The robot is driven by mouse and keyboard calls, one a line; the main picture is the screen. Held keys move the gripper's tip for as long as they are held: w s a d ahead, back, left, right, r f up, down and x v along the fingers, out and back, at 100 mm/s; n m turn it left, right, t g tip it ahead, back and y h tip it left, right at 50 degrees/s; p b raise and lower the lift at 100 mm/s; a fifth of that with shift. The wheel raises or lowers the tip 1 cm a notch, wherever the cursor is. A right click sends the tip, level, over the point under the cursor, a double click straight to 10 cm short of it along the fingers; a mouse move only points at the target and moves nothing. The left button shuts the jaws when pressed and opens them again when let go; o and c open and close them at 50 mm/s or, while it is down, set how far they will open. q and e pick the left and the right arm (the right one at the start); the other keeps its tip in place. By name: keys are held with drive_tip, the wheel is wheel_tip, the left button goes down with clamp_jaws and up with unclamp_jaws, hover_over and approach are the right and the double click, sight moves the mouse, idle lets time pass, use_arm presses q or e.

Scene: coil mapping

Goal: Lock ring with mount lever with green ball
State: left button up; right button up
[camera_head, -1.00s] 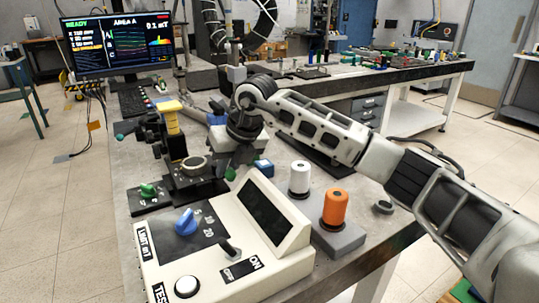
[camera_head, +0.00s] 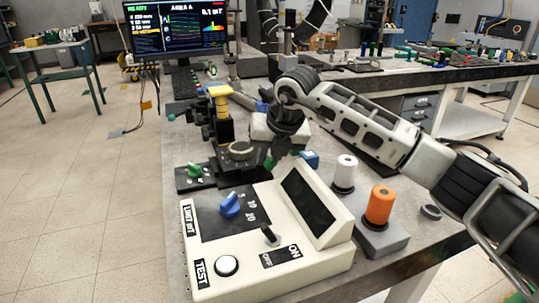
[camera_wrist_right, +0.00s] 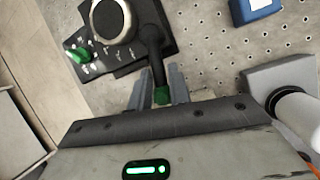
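The green ball (camera_head: 270,162) is partly hidden in the head view. My right gripper (camera_wrist_right: 160,88) has its grey fingers on both sides of the lever and ball. I cannot tell whether they press on it. My left gripper is not in view.
A cream control box (camera_head: 262,245) with a blue knob (camera_head: 231,204) stands in front. White (camera_head: 345,173) and orange (camera_head: 379,205) cylinders stand to its right. A small panel with a green knob (camera_head: 194,170) is left of the ring. A blue block (camera_wrist_right: 256,8) lies nearby.

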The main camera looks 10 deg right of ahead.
drive_tip(key=shift+o, duration=1.3)
drive_tip(key=shift+s+a+f, duration=0.1)
drive_tip(key=shift+s+f, duration=0.1)
drive_tip(key=shift+f, duration=0.05)
drive_tip(key=shift+r, duration=0.1)
drive_tip(key=shift+r, duration=0.1)
drive_tip(key=shift+r, duration=0.2)
drive_tip(key=v, duration=1.5)
drive_tip(key=shift+s+r, duration=0.1)
drive_tip(key=shift+s, duration=0.1)
